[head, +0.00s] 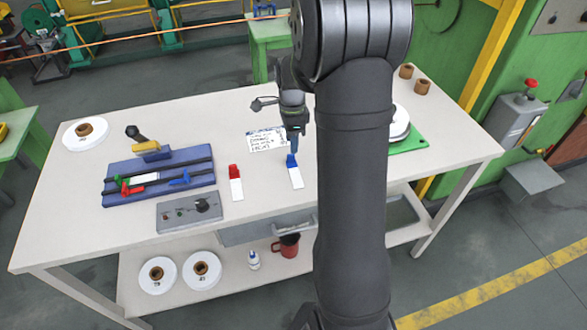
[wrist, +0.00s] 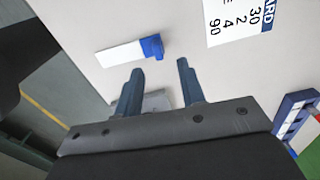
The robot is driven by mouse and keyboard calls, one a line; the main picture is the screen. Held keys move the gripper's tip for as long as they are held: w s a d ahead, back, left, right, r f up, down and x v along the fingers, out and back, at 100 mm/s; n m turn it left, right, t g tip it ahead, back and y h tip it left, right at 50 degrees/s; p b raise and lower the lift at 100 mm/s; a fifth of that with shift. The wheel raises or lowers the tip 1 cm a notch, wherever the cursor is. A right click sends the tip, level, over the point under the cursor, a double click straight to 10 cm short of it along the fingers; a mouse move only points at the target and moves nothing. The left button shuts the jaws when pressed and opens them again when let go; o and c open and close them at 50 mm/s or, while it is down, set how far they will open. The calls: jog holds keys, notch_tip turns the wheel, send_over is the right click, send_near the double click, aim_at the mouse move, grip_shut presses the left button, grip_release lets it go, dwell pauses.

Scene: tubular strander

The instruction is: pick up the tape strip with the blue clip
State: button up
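The white tape strip (head: 296,178) with the blue clip (head: 291,160) lies on the table to the right of the middle. In the wrist view the strip (wrist: 120,53) lies flat with the blue clip (wrist: 152,46) at its right end. My gripper (head: 292,148) is above the clip end in the head view. In the wrist view my gripper (wrist: 158,72) has its two fingers spread apart with nothing between them. The clip is beyond the fingertips, and I see no contact.
A second strip with a red clip (head: 234,172) lies to the left. A blue splicing fixture (head: 190,188) and a grey control box (head: 190,212) are farther left. A written card (head: 266,140) lies behind the strips. A green-based device (head: 407,140) stands at the right.

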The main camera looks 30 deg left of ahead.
aim_at(291, 155)
jog(key=f, duration=0.5)
jog(key=shift+s+a, duration=0.1)
jog(key=shift+s, duration=0.1)
grip_shut()
jog(key=shift+r, duration=0.1)
